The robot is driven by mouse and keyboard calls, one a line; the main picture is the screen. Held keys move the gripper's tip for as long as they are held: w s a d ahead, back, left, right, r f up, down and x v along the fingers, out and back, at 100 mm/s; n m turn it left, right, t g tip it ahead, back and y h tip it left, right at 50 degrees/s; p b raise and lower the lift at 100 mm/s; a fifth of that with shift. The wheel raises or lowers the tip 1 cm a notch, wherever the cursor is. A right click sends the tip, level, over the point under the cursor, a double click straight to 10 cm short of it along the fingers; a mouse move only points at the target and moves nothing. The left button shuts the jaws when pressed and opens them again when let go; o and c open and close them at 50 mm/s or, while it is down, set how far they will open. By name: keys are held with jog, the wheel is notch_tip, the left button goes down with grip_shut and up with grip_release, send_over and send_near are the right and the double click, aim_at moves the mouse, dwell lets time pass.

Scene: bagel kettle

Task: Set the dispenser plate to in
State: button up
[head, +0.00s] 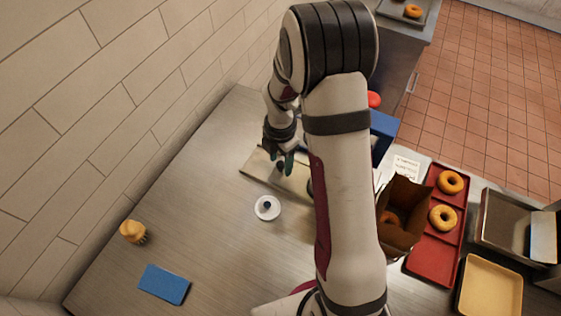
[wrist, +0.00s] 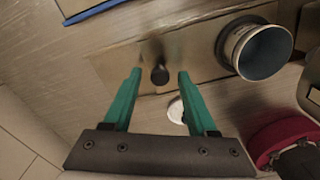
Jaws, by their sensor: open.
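The dispenser plate (wrist: 205,48) is a flat metal strip with a black knob (wrist: 159,75) standing up from it. In the wrist view a dark-lined round tube or cup (wrist: 262,50) sits at its right part. My gripper (wrist: 158,80) is open, its two green fingers on either side of the knob and apart from it; I cannot tell how far above the plate they are. In the head view my gripper (head: 281,164) is over the plate (head: 258,167), and my arm hides the plate's right part and most of the dispenser.
A white lid-like disc (head: 267,208) lies close in front of the plate. A blue sponge (head: 164,284) and a brush (head: 133,231) lie at the left. A cardboard box (head: 403,205) and a red tray (head: 432,262) with bagels are at the right. The counter's left middle is clear.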

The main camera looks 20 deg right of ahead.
jog(key=shift+f, duration=0.7)
grip_shut()
dwell(1.0)
